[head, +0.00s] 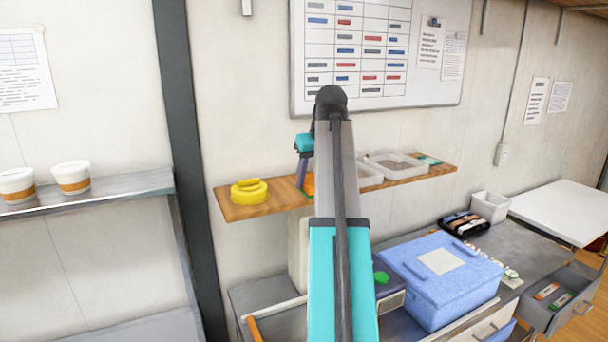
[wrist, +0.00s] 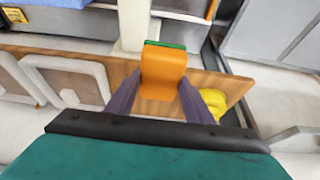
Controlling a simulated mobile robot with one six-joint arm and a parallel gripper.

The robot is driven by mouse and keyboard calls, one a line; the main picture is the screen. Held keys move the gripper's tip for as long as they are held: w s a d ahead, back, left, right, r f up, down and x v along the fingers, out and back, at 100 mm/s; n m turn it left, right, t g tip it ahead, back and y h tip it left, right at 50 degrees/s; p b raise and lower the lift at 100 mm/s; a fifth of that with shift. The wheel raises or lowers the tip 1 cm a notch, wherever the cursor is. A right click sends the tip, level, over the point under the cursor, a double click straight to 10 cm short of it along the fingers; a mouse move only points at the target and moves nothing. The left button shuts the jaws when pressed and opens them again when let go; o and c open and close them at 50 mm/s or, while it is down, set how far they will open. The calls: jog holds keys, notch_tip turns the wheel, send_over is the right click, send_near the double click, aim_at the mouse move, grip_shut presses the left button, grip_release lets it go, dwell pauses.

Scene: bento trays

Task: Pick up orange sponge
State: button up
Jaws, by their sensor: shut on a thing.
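The orange sponge (wrist: 164,72) is a block with a green layer along its far edge in the wrist view. It sits between the two purple fingers of my gripper (wrist: 160,92), which is shut on it. In the head view the sponge (head: 309,185) shows as a small orange patch at the wooden shelf (head: 240,211), partly hidden by my arm. My gripper (head: 304,175) points down there. I cannot tell whether the sponge touches the shelf or is just above it.
A yellow round item (head: 249,192) lies on the shelf left of my gripper. Clear shallow trays (head: 392,167) stand to the right. Below are a blue cooler box (head: 450,290) and a counter. Two white cups (head: 72,177) stand on a metal shelf at left.

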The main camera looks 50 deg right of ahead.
aim_at(311, 186)
jog(key=shift+s+a+r, duration=0.1)
jog(key=shift+s+a, duration=0.35)
jog(key=shift+s, duration=0.25)
jog(key=shift+s+a+r, duration=0.1)
jog(key=shift+s+a, duration=0.3)
jog(key=shift+s, duration=0.3)
